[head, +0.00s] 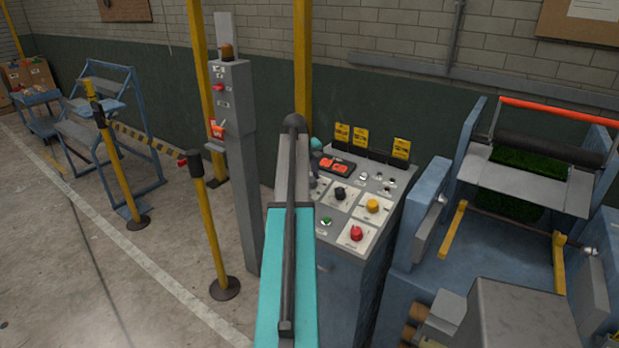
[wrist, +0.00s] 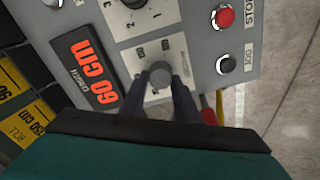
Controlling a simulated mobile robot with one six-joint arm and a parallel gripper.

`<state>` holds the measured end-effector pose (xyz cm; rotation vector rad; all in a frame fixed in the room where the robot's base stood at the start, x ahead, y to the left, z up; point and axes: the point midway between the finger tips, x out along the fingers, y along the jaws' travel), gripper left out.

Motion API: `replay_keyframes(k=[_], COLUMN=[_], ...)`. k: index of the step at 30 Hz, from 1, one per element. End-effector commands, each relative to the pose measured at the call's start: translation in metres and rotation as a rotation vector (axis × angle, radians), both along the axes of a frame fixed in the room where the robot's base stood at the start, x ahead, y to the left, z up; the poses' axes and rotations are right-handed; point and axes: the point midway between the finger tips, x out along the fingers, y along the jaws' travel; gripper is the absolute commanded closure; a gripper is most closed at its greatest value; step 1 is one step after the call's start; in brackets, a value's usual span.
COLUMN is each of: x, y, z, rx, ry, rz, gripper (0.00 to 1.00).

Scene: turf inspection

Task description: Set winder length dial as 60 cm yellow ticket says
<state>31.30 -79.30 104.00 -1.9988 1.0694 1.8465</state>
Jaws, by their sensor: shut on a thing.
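The winder length dial (wrist: 160,76) is a grey knob on a pale plate with printed marks, in the upper middle of the wrist view. My gripper (wrist: 160,84) has its two dark fingers on either side of the knob and is shut on it. The knob's pointer and some plate marks are hidden or too small to read. Beside it, the black length display (wrist: 84,68) shows 60 cm in orange. Yellow tickets (wrist: 30,118) lie at the left edge, partly cut off. In the head view three yellow tickets (head: 360,138) stand along the console's back edge; their print is unreadable.
The console (head: 345,258) also carries a black knob (head: 340,193), a yellow knob (head: 373,205) and a red button (head: 356,233) close by. The blue winder (head: 402,275) stands to its right. A grey post (head: 240,170) and yellow barrier posts (head: 212,235) stand left.

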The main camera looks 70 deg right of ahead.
Motion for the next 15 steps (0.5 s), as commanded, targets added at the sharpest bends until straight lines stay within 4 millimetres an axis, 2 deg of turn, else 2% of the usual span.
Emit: replay_keyframes(k=[12, 13, 15], x=[0.0005, 0.0005, 0.0005], y=[-0.0005, -0.0005, -0.0004], z=[0.0008, 0.0008, 0.0007], rx=[-0.001, -0.001, -0.001], ry=[0.003, 0.003, 0.003], rz=[0.012, 0.012, 0.011], gripper=[0.93, 0.68, 0.56])
